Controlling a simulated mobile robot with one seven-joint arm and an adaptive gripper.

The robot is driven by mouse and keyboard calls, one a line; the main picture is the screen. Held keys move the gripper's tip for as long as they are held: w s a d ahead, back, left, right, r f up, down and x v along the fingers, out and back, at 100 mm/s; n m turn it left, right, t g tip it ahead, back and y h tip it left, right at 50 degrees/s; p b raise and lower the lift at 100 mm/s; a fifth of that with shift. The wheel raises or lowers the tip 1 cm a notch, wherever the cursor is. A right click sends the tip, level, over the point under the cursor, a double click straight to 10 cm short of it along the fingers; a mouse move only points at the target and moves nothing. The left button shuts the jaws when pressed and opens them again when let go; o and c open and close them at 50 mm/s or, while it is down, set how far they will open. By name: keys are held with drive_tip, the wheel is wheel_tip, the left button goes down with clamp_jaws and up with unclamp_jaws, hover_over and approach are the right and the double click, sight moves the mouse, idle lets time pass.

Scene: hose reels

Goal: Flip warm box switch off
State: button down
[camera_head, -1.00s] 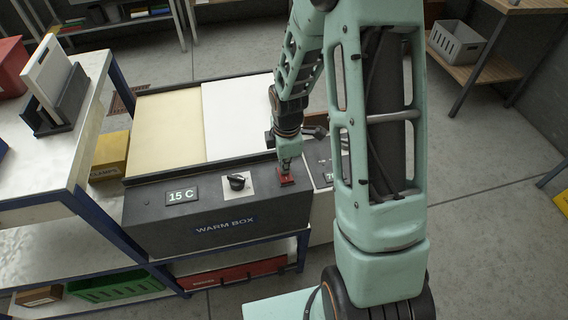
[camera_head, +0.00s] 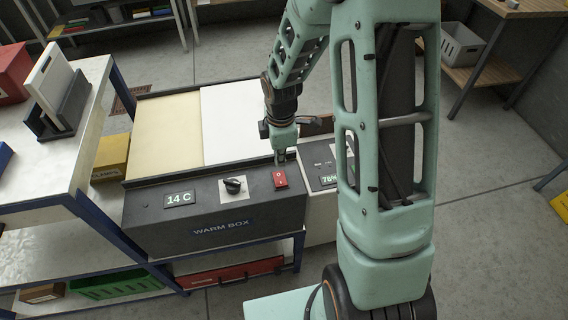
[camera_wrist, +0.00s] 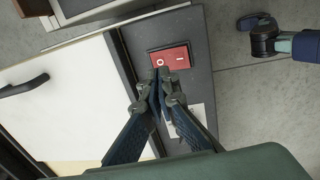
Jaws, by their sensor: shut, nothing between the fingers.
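The warm box (camera_head: 150,212) is a dark box with a "WARM BOX" label, a "14 C" display (camera_head: 180,198) and a black knob (camera_head: 233,185). Its red rocker switch (camera_head: 280,179) sits at the right end of the sloped front panel. In the wrist view the red switch (camera_wrist: 170,56) shows a white O and I mark; I cannot tell which side is pressed in. My gripper (camera_head: 281,158) is shut and empty, just behind the switch in the head view. In the wrist view my fingertips (camera_wrist: 166,76) are close to the switch's lower edge; contact is unclear.
A second box with a display (camera_head: 328,180) stands right of the warm box, partly hidden by my arm. A shelf cart (camera_head: 100,110) is at the left, with a yellow box (camera_head: 112,150) beside the warm box. Open floor (camera_head: 490,200) lies to the right.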

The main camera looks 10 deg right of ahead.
wheel_tip(320, 180, up, 8)
drive_tip(key=w, duration=0.1)
drive_tip(key=shift+r, duration=0.15)
drive_tip(key=shift+a, duration=0.1)
